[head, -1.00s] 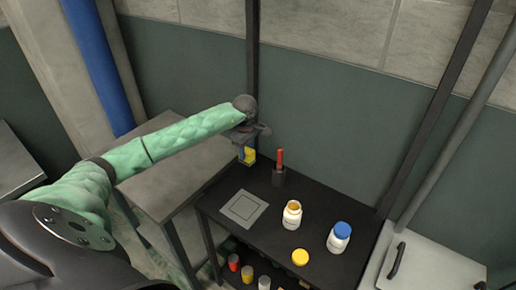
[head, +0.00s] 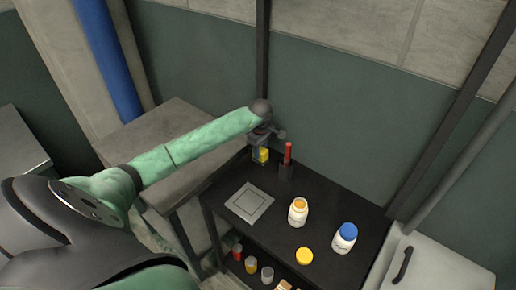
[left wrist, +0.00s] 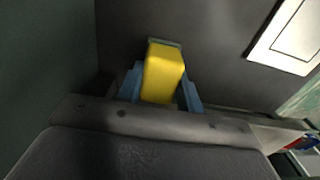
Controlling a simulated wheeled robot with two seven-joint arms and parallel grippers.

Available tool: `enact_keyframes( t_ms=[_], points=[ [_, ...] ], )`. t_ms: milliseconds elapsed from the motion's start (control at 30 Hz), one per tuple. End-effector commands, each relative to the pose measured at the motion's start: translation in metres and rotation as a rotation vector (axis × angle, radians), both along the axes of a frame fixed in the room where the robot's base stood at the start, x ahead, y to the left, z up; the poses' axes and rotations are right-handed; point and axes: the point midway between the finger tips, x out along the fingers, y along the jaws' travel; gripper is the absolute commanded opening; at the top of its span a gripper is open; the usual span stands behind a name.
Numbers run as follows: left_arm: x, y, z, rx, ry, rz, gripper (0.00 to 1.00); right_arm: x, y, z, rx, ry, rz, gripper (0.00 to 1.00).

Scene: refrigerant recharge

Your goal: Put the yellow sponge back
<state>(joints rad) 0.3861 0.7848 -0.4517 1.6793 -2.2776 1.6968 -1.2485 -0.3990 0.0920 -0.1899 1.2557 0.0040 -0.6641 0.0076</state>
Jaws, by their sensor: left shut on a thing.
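The yellow sponge (head: 263,155) is at the back left corner of the black table, beside the dark holder. In the left wrist view the sponge (left wrist: 163,74) is a yellow block between the two blue fingers. My left gripper (head: 259,147) is shut on it, above or at the black tabletop. In the left wrist view my left gripper (left wrist: 161,92) has a finger on each side of the sponge. A thin grey-blue edge shows just past the sponge's far end. I cannot tell whether the sponge touches the table. My right gripper is not in view.
A dark holder (head: 286,172) with a red-handled tool stands close right of the sponge. Several small containers sit on the shelf below.

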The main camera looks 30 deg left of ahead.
Motion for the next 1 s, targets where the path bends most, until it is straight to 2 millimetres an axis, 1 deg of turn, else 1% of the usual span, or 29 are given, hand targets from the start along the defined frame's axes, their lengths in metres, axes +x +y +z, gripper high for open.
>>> enact_keyframes(
  t_ms=[33, 133, 567, 600, 667, 700, 1000],
  points=[
    [0.0011, -0.0032, 0.0021, -0.001, -0.003, -0.001, 0.15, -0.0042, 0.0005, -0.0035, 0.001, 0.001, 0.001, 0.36],
    [0.0009, -0.005, -0.0011, 0.0, -0.002, -0.004, 0.15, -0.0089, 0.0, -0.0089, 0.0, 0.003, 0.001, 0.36],
    [0.0013, -0.0046, -0.0039, 0.001, -0.003, -0.003, 0.15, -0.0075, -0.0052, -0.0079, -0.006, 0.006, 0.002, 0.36],
    [0.0011, -0.0047, -0.0032, 0.001, -0.003, -0.003, 0.44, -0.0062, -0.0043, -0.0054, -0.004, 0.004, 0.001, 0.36],
    [0.0011, -0.0047, -0.0032, 0.001, -0.003, -0.003, 0.56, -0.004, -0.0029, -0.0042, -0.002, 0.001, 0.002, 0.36],
    [0.001, -0.0047, -0.0032, 0.001, -0.003, -0.003, 0.58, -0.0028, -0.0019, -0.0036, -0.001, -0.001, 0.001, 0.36],
    [0.001, -0.0047, -0.0028, 0.001, -0.003, -0.003, 0.58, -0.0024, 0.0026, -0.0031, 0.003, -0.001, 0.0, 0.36]
  ],
)
